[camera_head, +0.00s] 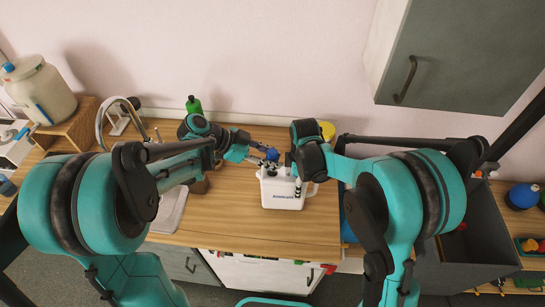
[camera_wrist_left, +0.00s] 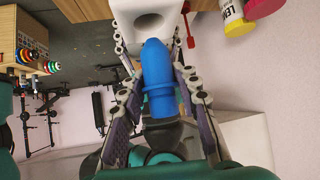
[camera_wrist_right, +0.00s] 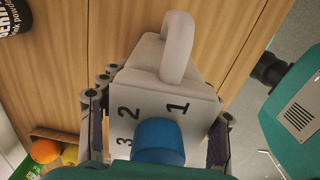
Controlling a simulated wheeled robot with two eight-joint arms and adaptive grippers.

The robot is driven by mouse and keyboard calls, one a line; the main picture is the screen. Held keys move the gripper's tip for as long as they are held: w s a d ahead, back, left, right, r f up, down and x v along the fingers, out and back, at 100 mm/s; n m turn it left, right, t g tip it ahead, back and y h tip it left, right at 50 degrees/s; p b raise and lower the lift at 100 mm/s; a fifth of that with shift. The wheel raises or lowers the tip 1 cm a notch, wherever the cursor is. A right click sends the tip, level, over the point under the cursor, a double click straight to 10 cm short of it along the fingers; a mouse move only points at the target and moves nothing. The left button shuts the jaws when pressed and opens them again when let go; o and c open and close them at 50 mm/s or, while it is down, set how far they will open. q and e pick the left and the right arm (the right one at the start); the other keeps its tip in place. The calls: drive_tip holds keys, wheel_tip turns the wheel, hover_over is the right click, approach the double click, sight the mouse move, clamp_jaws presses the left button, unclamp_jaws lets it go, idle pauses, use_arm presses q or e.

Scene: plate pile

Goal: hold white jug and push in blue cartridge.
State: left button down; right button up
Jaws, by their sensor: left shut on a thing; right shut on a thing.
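The white jug (camera_head: 281,192), with a handle on its right, is over the wooden counter in the head view. My right gripper (camera_wrist_right: 157,125) is shut on it, with one finger on each side. The right wrist view shows its face (camera_wrist_right: 125,103) numbered 1, 2 and 3. A blue round piece (camera_wrist_right: 159,141) stands in front of that face; I cannot tell whether it is seated. My left gripper (camera_wrist_left: 155,85) is shut on the blue cartridge (camera_wrist_left: 161,85). Its rounded tip points toward the jug (camera_wrist_left: 170,45) and its round opening; I cannot tell whether they touch.
The wooden counter (camera_head: 230,215) is mostly clear around the jug. A sink tap (camera_head: 103,122) is at the left and a green bottle (camera_head: 194,105) at the back. A yellow container (camera_head: 327,130) stands behind my right arm. A grey wall cabinet (camera_head: 455,60) hangs at upper right.

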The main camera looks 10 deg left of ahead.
use_arm(q)
drive_tip(key=shift+f, duration=0.1)
idle(0.5)
drive_tip(key=shift+f, duration=1.9)
drive_tip(key=shift+f, duration=0.1)
drive_tip(key=shift+f, duration=0.2)
drive_tip(key=shift+r, duration=0.2)
idle(0.5)
drive_tip(key=shift+r, duration=0.2)
idle(0.4)
drive_tip(key=shift+f, duration=0.1)
